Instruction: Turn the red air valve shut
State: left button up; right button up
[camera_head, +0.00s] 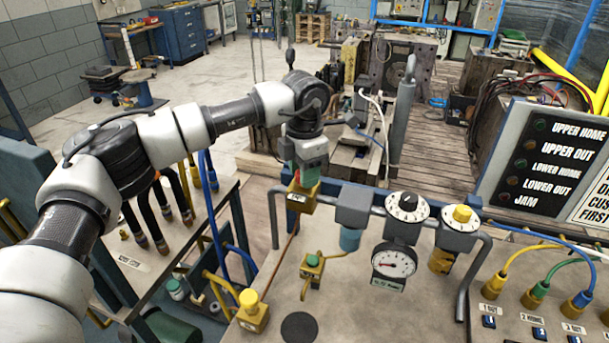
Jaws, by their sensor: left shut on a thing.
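My left arm reaches in from the left, and its left gripper (307,178) points down over a brass valve body (301,197) with a small label, left of the air unit. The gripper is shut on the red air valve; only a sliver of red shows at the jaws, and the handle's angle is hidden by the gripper. A copper-coloured pipe runs down from the valve body toward the bench. My right gripper is not in view.
Right of the valve stand a pressure gauge (394,261), a dial knob (406,205) and a yellow knob (462,214) on a pipe frame. A green-topped valve (312,262) and a yellow button block (251,308) sit in front. Cabled plugs and a lamp panel (548,158) are at right.

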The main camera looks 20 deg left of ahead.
pick_arm(q)
jog(key=shift+r+m, duration=0.15)
jog(key=shift+m, duration=0.25)
jog(key=o, duration=0.9)
jog(key=shift+r+b, duration=0.3)
jog(key=shift+r, duration=0.1)
notch_tip(320, 180, up, 10)
jog(key=shift+a+b, duration=0.1)
jog(key=shift+b, duration=0.8)
jog(key=shift+f, duration=0.1)
